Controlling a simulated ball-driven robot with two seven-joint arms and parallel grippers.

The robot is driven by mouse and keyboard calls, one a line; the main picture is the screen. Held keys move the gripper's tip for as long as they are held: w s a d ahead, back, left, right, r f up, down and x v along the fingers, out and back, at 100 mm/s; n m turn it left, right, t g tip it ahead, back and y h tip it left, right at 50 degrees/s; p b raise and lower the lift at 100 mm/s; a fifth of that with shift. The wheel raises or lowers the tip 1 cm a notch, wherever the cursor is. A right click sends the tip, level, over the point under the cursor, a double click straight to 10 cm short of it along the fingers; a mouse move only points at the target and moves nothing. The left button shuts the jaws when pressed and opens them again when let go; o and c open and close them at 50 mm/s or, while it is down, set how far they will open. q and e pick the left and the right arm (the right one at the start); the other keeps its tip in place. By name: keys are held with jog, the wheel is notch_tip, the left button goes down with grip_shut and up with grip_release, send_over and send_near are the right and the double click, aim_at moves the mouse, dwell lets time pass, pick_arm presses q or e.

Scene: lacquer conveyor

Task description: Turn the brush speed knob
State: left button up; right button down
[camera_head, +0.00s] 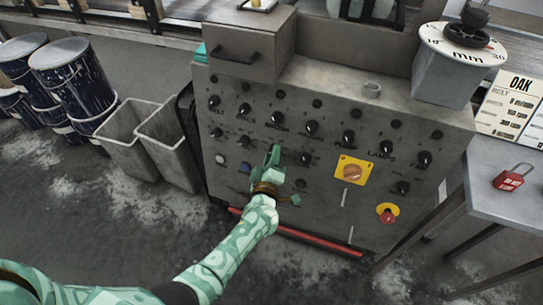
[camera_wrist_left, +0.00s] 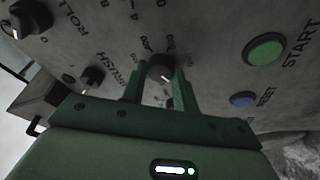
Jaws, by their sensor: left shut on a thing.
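My left gripper (camera_head: 273,157) reaches up to the front of the grey control panel (camera_head: 330,195). In the left wrist view its two green fingers (camera_wrist_left: 160,78) are on either side of a black knob (camera_wrist_left: 160,68) and shut on it. Small scale numbers are printed around this knob. The word BRUSH is printed between it and another black knob (camera_wrist_left: 92,76); I cannot tell for certain which knob the word belongs to. In the head view the gripper hides most of the held knob. My right gripper is not in view.
A green START button (camera_wrist_left: 265,51) and a blue RESET button (camera_wrist_left: 242,99) are close to the gripper. The panel also has a yellow-plated switch (camera_head: 352,171) and a red stop button (camera_head: 387,213). Grey bins (camera_head: 130,135) stand at left, a table (camera_head: 510,200) at right.

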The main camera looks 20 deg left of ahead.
pick_arm(q)
jog(key=shift+f, duration=0.1)
dwell(0.3)
jog(key=o, duration=1)
jog(key=shift+c, duration=0.2)
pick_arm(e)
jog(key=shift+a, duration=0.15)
pick_arm(q)
jog(key=shift+s, duration=0.1)
